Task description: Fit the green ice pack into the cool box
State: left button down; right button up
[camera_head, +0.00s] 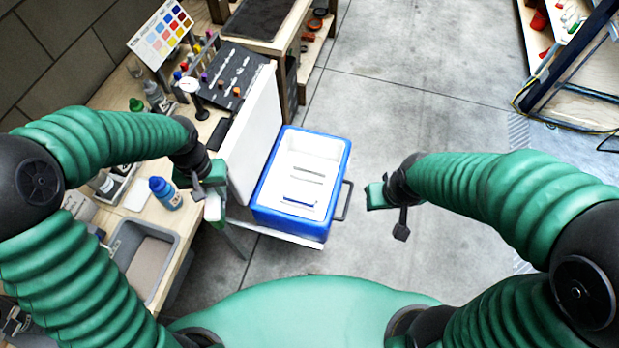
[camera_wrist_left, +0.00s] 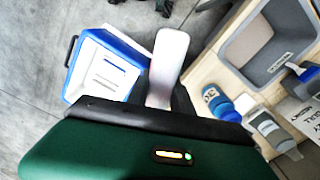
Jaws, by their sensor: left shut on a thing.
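The cool box (camera_head: 302,178), blue with a white slotted inside, stands open on a low white support; it also shows in the left wrist view (camera_wrist_left: 108,68). Its white lid (camera_head: 257,135) stands upright along its left side. My left gripper (camera_head: 208,196) is left of the box, beside the lid's near end. It is shut on a small pale and green thing (camera_head: 219,221), seemingly the ice pack, mostly hidden by the gripper. A pale upright shape in the left wrist view is unclear. My right gripper (camera_head: 388,198) hangs right of the box, its jaws unclear.
A wooden bench (camera_head: 139,228) runs along the left with a blue-capped bottle (camera_head: 166,194), a grey bin (camera_head: 169,238) and small tools. A black handle (camera_head: 345,201) sticks out from the box's right side. The concrete floor (camera_head: 420,110) to the right is clear.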

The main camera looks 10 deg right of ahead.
aim_at(308, 161)
jog(key=i+l+z, duration=0.6)
jog(key=i+l, duration=0.1)
jog(key=i, duration=0.1)
